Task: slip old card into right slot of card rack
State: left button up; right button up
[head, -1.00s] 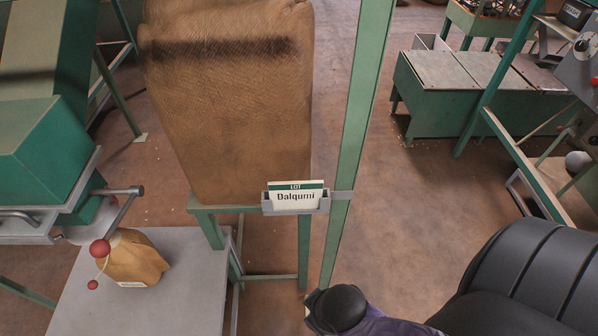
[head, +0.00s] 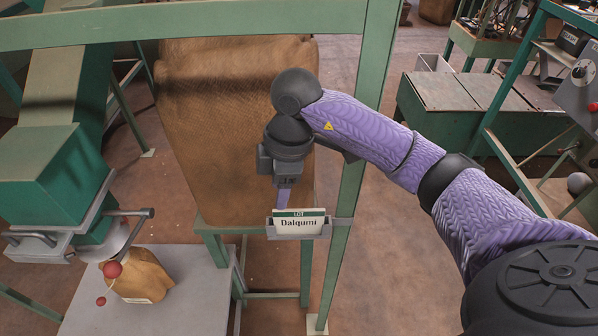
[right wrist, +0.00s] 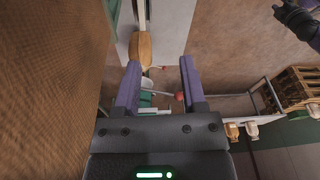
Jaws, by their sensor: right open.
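The card (head: 299,224), white with a green strip and the words LOT Dalqumi, stands upright in a small grey holder (head: 299,235) fixed to the green post. My right gripper (head: 283,203) points down at the card's upper left, close above or behind it; contact cannot be told. In the right wrist view my right gripper (right wrist: 159,76) has its two purple fingers apart with nothing clearly held. A dark hand-like part with purple beside it at that view's top right seems to be my left arm. No rack with separate slots can be made out.
A large brown sack (head: 225,120) stands just behind the holder. The green post (head: 352,200) rises right beside it.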

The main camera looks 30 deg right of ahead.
aim_at(299, 210)
jog(key=d, duration=0.1)
jog(key=d+m+h, duration=0.1)
jog(key=d+h, duration=0.1)
jog(key=shift+d+r+m, duration=0.25)
jog(key=shift+r+m, duration=0.1)
jog(key=shift+m, duration=0.05)
notch_tip(299, 210, down, 10)
jog(key=shift+s+r+b, duration=0.1)
jog(key=shift+b, duration=1)
grip_shut()
jog(key=shift+r, duration=0.1)
